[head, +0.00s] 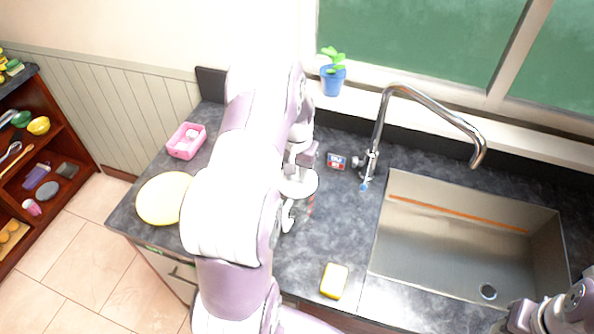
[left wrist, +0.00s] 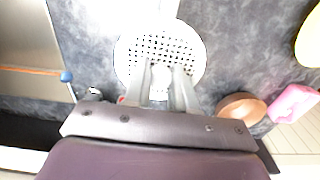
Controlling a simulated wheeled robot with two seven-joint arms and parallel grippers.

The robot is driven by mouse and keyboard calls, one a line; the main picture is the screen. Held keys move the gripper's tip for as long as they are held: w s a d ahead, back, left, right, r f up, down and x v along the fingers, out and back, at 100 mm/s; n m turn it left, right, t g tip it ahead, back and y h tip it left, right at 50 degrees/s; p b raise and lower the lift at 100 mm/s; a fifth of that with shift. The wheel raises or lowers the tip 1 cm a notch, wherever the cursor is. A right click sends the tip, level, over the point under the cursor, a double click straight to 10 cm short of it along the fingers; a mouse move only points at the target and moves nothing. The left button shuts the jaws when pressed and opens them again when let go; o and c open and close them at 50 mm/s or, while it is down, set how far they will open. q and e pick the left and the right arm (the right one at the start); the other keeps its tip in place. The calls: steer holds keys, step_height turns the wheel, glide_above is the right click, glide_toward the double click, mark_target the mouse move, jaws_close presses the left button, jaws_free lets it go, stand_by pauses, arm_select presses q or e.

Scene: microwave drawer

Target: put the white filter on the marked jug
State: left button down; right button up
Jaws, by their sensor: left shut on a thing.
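The white filter, a round disc full of small holes, shows in the left wrist view (left wrist: 191,44) and as a pale disc in the head view (head: 306,186). My left gripper (left wrist: 161,78) is shut on a small white part at the filter's middle; in the head view the gripper (head: 299,172) is over the counter left of the faucet. A white curved piece (head: 288,216) shows just below the disc; I cannot tell what it belongs to. No jug can be made out clearly; the disc and my arm hide what is beneath. My right gripper (head: 540,316) is at the lower right.
The sink (head: 440,240) and faucet (head: 377,130) are to the right. A yellow sponge (head: 334,281), a small box (head: 336,161), a pink container (head: 186,141) and a yellow plate (head: 160,199) are on the counter. A brown round thing (left wrist: 241,107) shows in the left wrist view.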

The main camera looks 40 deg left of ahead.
arm_select(q)
steer(key=shift+c, duration=1.8)
jaws_free()
steer(key=shift+r, duration=0.15)
step_height(320, 180, up, 7)
steer(key=p, duration=0.5)
steer(key=shift+p, duration=0.35)
steer(key=shift+w, duration=0.1)
